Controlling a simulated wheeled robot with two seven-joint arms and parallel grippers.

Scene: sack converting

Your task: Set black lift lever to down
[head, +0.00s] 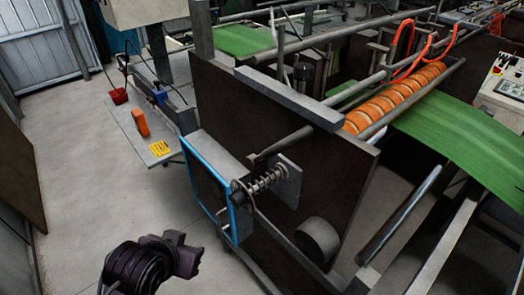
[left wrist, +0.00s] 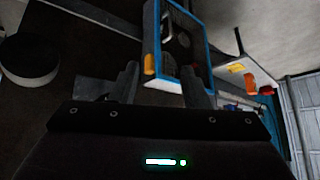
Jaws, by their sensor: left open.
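A dark bar that may be the black lift lever (head: 283,146) slants up to the right on the dark machine side plate, above a coiled spring (head: 262,186). I cannot tell for certain that it is the lever. In the left wrist view I cannot make the lever out. My left gripper (left wrist: 158,70) is open in that view, with its two dark fingers apart and nothing seen held between them. In the head view, my dark left arm shows at the lower left, apart from the spring and bar; its fingertips cannot be made out.
A blue-edged guard frame (head: 234,222) stands beside the spring and also shows in the left wrist view (left wrist: 208,53). A round dark roller end (head: 317,240) sits lower right. A small table (head: 135,140) holds an orange item (head: 140,122). Floor at left is clear.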

